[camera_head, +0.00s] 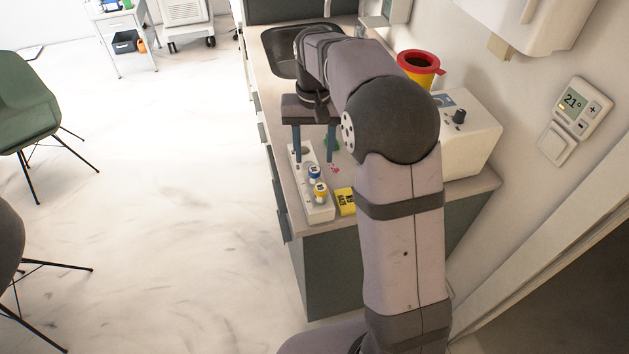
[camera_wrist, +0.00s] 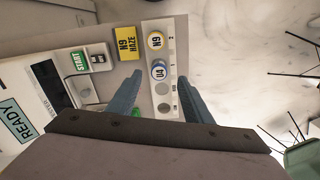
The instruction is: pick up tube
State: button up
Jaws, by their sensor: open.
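My gripper (camera_head: 314,158) is open above the counter, fingers pointing down over the white rack. In the wrist view my gripper (camera_wrist: 157,78) has one finger on each side of the rack's line, with nothing visibly held. A tube with a blue cap marked U4 (camera_wrist: 159,70) stands in the rack (camera_wrist: 165,102) between the fingertips as seen there; the height gap cannot be told. In the head view the blue-capped tube (camera_head: 315,172) stands just in front of the fingers. A yellow-capped tube marked N9 (camera_wrist: 155,40) stands nearer the rack's end. Only the caps show clearly.
A yellow card marked N9 HAZE (camera_wrist: 127,42) lies beside the rack. A white device (camera_wrist: 28,100) with a READY screen and a START label (camera_wrist: 79,60) stands close by. A red and yellow bin (camera_head: 419,66) and a sink (camera_head: 284,52) are farther back.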

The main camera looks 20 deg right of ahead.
aim_at(314, 170)
jog(key=shift+w+f+p, duration=0.1)
jog(key=shift+f+p, duration=1.5)
jog(key=shift+f, duration=2.05)
jog(key=shift+c, duration=0.7)
jog(key=c, duration=1)
